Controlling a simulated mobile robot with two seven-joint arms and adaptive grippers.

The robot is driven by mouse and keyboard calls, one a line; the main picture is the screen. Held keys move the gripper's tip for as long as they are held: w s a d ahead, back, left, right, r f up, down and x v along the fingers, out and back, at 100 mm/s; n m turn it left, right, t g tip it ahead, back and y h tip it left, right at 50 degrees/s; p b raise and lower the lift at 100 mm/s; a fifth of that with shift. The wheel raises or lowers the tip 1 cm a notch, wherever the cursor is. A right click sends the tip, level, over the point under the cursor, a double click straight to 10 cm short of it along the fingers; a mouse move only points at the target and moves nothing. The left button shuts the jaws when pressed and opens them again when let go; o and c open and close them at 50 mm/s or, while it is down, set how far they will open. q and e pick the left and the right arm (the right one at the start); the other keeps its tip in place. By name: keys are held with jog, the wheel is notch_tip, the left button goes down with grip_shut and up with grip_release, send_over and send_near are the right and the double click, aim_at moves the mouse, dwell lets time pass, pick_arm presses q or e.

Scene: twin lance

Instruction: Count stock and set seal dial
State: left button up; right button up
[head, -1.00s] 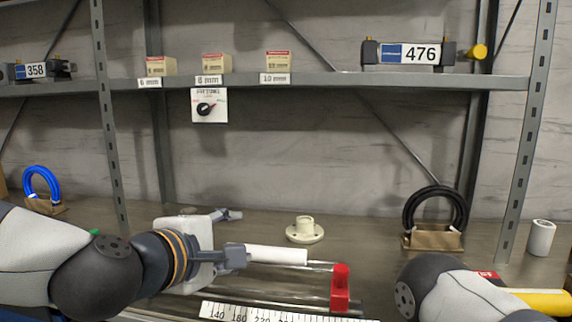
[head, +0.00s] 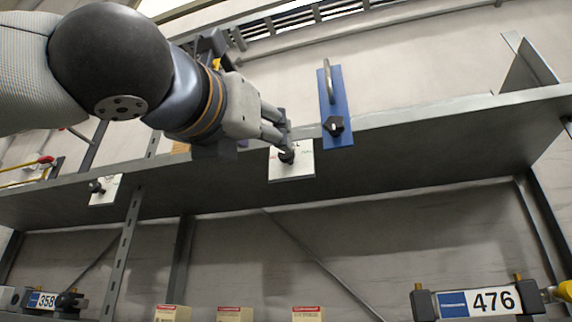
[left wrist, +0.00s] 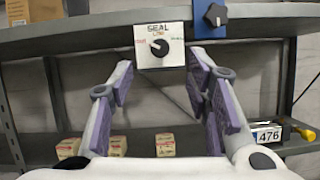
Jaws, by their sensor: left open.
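The seal dial is a white plate (head: 301,172) with a black knob (head: 287,157), fixed to the upper shelf's front edge. In the left wrist view the plate (left wrist: 172,61) reads "SEAL", and its knob (left wrist: 159,47) shows clearly. My left gripper (head: 284,133) is raised to this plate, its fingers partly covering it. In the left wrist view the open left gripper (left wrist: 162,76) is empty, fingers either side below the plate; contact with the knob cannot be told. Small stock boxes (head: 172,313) (head: 235,314) (head: 307,313) stand on the shelf below. My right gripper is out of view.
A blue plate (head: 343,112) with a handle and black knob (head: 333,126) hangs right of the seal dial. Another dial plate (head: 105,196) is at the left. Units labelled 358 (head: 42,300) and 476 (head: 492,300) sit on the lower shelf.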

aim_at(285, 154)
pick_arm(q)
jog(key=x, duration=0.6)
jog(key=f+x, duration=0.1)
jog(key=x, duration=0.2)
jog(key=shift+w, duration=0.15)
jog(key=shift+w+d+r, duration=0.1)
jog(key=shift+w+r, duration=0.05)
jog(key=shift+r, duration=0.05)
jog(key=shift+w+r, duration=0.1)
jog(key=shift+w, duration=0.3)
grip_shut()
